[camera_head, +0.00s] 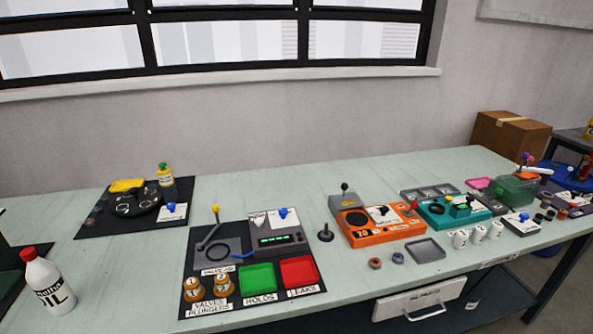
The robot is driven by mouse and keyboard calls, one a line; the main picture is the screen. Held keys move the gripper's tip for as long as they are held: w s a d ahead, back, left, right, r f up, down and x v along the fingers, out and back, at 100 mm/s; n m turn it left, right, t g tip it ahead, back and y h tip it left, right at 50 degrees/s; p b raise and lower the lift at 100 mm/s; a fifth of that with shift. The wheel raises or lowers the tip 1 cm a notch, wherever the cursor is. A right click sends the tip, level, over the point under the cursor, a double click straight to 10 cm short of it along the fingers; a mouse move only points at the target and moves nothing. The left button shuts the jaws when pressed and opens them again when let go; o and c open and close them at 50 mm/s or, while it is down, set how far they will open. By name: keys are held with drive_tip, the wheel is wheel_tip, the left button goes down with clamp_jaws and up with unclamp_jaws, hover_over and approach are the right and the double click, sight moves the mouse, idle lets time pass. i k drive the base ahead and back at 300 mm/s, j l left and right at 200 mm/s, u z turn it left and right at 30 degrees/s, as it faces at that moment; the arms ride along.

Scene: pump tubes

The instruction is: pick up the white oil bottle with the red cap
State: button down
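The white oil bottle (47,286) with the red cap stands at the left end of the pale green workbench (130,268). It leans slightly in the picture, and its label shows black lettering that reads "OIL". Nothing is touching the bottle. My gripper does not show in the head view.
A dark green object (10,270) stands just left of the bottle. A black mat (100,228) with a round black device lies behind it. Another black mat (196,318) with trays and brass pieces lies to its right. The bench between is clear.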

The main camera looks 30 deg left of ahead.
sight(43, 275)
drive_tip(key=u, duration=2.4)
drive_tip(key=i+j+z, duration=0.3)
drive_tip(key=i+j, duration=0.55)
